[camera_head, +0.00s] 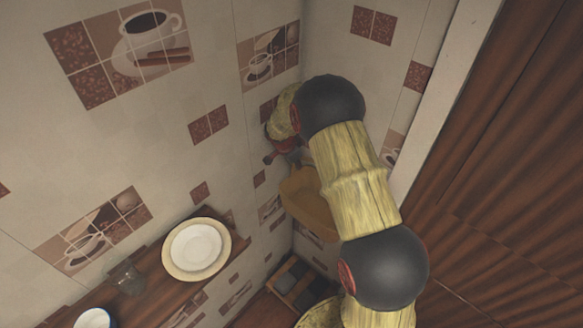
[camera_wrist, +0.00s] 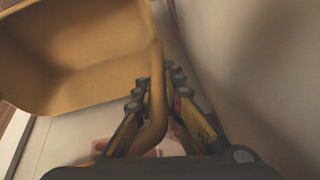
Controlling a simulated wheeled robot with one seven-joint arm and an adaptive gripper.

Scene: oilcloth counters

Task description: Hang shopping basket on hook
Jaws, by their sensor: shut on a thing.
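The shopping basket (camera_head: 309,203) is plain yellow-orange and hangs below my gripper (camera_head: 290,157), partly hidden behind my arm. In the wrist view the basket (camera_wrist: 75,55) fills the upper left, with its open inside showing. My gripper (camera_wrist: 156,92) is shut on the basket's curved handle, which runs between the two fingers. In the head view the gripper is small and close to the tiled wall corner. I cannot make out a hook in either view; the arm covers part of the wall.
Tiled walls (camera_head: 165,120) meet in a corner behind the arm. At lower left, a brown wooden shelf (camera_head: 165,292) holds stacked plates (camera_head: 196,248), a glass (camera_head: 127,278) and a bowl (camera_head: 95,319). A brown ribbed panel (camera_head: 510,170) stands at right. A dark, pale-squared object (camera_head: 297,281) lies low in the corner.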

